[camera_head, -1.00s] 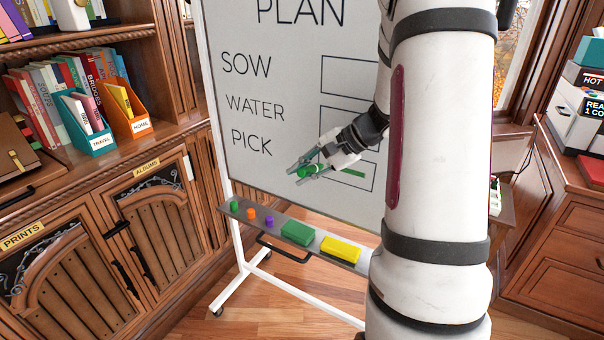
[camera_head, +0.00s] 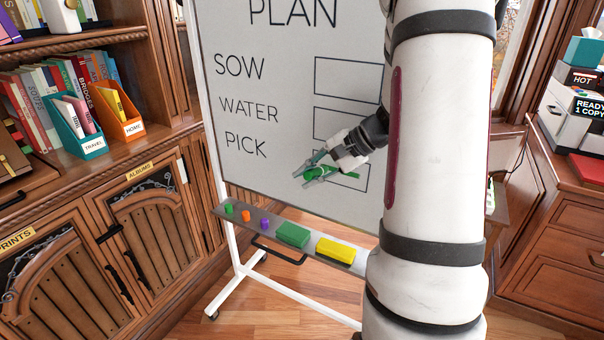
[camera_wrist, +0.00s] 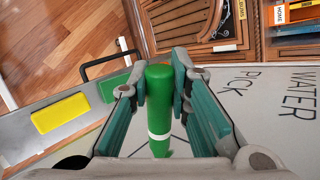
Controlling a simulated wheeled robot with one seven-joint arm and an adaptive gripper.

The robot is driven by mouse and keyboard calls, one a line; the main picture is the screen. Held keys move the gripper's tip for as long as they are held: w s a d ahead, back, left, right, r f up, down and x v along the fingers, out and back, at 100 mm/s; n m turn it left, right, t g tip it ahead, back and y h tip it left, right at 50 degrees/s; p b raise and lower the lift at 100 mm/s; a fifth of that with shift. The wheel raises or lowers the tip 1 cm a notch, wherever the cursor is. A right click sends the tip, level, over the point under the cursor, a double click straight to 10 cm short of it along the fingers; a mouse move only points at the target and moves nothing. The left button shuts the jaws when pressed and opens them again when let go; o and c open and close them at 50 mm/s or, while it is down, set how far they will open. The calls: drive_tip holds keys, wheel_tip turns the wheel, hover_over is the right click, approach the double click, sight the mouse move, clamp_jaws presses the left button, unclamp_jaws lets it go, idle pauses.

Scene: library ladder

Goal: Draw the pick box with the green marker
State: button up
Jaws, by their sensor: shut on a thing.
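The whiteboard (camera_head: 225,95) carries the words SOW, WATER and PICK, with drawn boxes at right. The pick box (camera_head: 365,183) is partly hidden behind my gripper and arm. My gripper (camera_head: 308,178) is in front of the box's left part, shut on the green marker (camera_head: 320,173). In the wrist view, the marker (camera_wrist: 173,100) has a white band and sits between the fingers (camera_wrist: 160,100).
The board's tray (camera_head: 345,262) holds small green, orange and purple pieces, a green block (camera_head: 293,234) and a yellow block (camera_head: 336,250). A bookcase (camera_head: 60,175) stands at left, a cabinet (camera_head: 560,220) at right. Wooden floor shows below the tray.

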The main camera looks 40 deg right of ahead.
drive_tip(key=shift+s+d, duration=0.25)
drive_tip(key=shift+s, duration=0.35)
drive_tip(key=shift+w, duration=0.1)
drive_tip(key=w, duration=0.2)
drive_tip(key=w+a+b, duration=0.1)
drive_tip(key=shift+w+a, duration=0.1)
drive_tip(key=shift+w, duration=0.25)
drive_tip(key=s+a+b, duration=0.1)
drive_tip(key=s+a, duration=0.1)
drive_tip(key=a, duration=0.3)
drive_tip(key=shift+a, duration=0.35)
drive_tip(key=shift+s+a, duration=0.1)
drive_tip(key=shift+s+a+b, duration=0.2)
drive_tip(key=shift+s+a, duration=0.05)
drive_tip(key=shift+a, duration=0.45)
drive_tip(key=shift+s+a+b, duration=0.2)
drive_tip(key=shift+s+a, duration=0.05)
drive_tip(key=shift+a, duration=0.4)
